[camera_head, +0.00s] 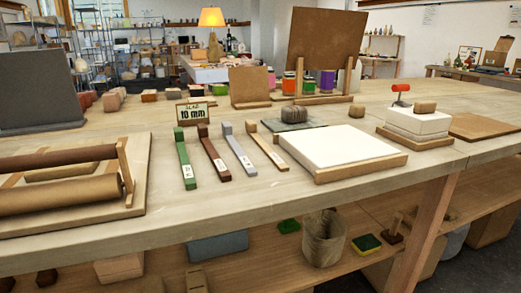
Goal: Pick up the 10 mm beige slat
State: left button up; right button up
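Several slats lie side by side on the wooden table, each with a small raised block at its far end and a white label too small to read. The beige slat (266,148) is the rightmost, left of the white slab. To its left are a grey slat (238,154), a dark brown slat (212,156) and a green slat (186,163). A small sign (193,112) behind them reads "10 mm". Neither of my grippers is in view.
A white slab on a wooden board (404,162) lies close right of the beige slat. A wooden frame with rollers (140,165) stands at left. A clay lump on a greenish mat (274,126) sits behind. The table's front strip (230,202) is clear.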

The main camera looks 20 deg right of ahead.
aim_at(251, 126)
jog(key=i+l, duration=0.3)
jog(key=l, duration=0.15)
jog(key=i+l, duration=0.3)
jog(key=l, duration=0.15)
